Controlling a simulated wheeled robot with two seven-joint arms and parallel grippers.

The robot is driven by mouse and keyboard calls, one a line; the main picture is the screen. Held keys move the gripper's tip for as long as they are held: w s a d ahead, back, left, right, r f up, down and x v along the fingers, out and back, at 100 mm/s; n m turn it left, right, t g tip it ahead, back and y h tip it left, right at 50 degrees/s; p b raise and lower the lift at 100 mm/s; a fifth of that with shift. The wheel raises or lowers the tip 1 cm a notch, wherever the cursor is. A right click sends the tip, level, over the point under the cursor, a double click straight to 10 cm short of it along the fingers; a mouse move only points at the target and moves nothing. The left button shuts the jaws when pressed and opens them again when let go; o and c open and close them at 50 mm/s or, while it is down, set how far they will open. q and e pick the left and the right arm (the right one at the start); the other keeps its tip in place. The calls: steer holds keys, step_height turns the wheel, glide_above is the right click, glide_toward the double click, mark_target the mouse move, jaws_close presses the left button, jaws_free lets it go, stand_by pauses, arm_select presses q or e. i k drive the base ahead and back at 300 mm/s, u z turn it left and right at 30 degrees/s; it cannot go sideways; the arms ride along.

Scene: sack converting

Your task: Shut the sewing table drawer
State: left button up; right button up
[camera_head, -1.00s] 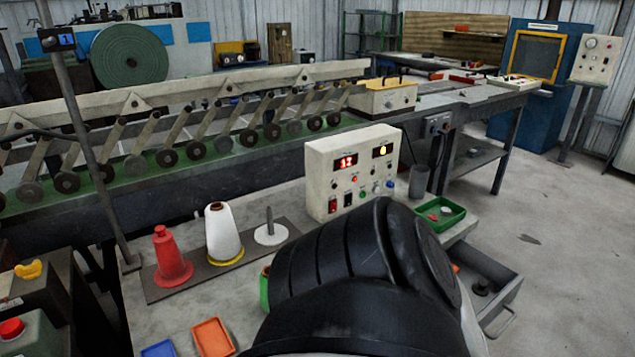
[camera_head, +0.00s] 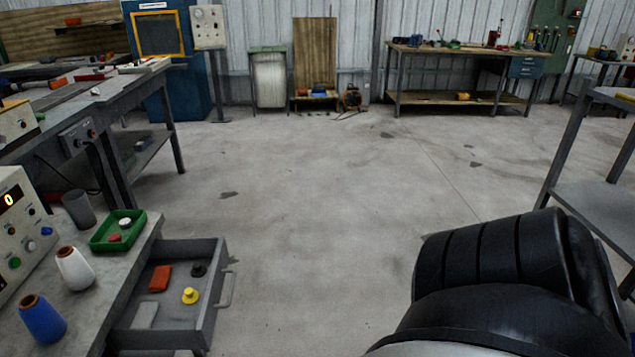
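The sewing table (camera_head: 95,300) is at the lower left, with its grey drawer (camera_head: 214,306) pulled out on the right side. The drawer has a bar handle (camera_head: 226,289) on its front. Inside it lie an orange-red block (camera_head: 160,278), a yellow knobbed piece (camera_head: 191,295), a dark round piece (camera_head: 199,270) and a pale grey flat piece (camera_head: 145,315). A black, ribbed part of my own arm fills the lower right, apart from the drawer. Neither gripper is in view.
On the tabletop are a green tray (camera_head: 96,243), a grey cup (camera_head: 79,209), a white cone (camera_head: 75,269), a blue cone (camera_head: 42,320) and a control box (camera_head: 18,235). Open floor (camera_head: 330,220) lies right of the drawer. A grey rack (camera_head: 568,150) stands at right.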

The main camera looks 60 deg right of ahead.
mark_target(176, 325)
steer(key=z, duration=1.1)
steer(key=i, duration=0.5)
steer(key=k, duration=1)
steer(key=z, duration=1.45)
steer(key=i, duration=0.85)
steer(key=u, duration=1.9)
steer(key=i, duration=0.45)
steer(key=u, duration=0.05)
